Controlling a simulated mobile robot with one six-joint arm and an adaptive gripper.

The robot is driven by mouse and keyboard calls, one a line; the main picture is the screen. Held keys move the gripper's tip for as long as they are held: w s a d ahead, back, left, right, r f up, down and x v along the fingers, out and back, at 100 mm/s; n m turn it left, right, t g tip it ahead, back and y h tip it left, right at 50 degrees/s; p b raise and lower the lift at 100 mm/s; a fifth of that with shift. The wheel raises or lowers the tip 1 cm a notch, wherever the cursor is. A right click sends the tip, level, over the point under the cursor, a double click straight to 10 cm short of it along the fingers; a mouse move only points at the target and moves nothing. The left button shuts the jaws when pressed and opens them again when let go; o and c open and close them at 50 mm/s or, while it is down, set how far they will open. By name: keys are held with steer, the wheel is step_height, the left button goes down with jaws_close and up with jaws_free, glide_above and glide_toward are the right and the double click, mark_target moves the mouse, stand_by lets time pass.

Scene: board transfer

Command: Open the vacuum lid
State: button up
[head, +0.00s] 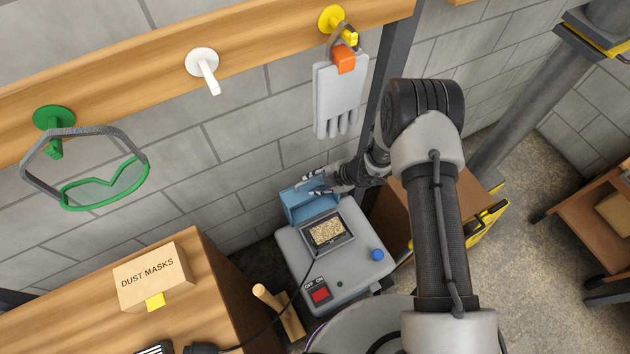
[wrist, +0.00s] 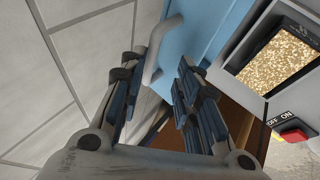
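The vacuum (head: 355,268) is a grey box on the floor by the wall. Its blue lid (head: 303,206) stands raised at the back edge of the top opening, and tan sawdust (head: 328,232) shows inside. The lid also fills the upper middle of the wrist view (wrist: 205,30), with a light grey handle (wrist: 160,50) on its face. My gripper (head: 318,183) is at the top of the lid. In the wrist view its fingers (wrist: 158,72) are spread, with the handle between their tips; no grip on it shows.
A red ON/OFF switch (head: 319,294) and a blue knob (head: 377,255) are on the vacuum. A wooden bench with a dust mask box (head: 153,277) stands at left. Grey gloves (head: 340,98) hang above my gripper. A brown box and yellow-edged stand (head: 487,226) are at right.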

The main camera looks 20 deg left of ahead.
steer(key=v, duration=1.1)
steer(key=shift+r, duration=0.2)
steer(key=shift+c, duration=0.4)
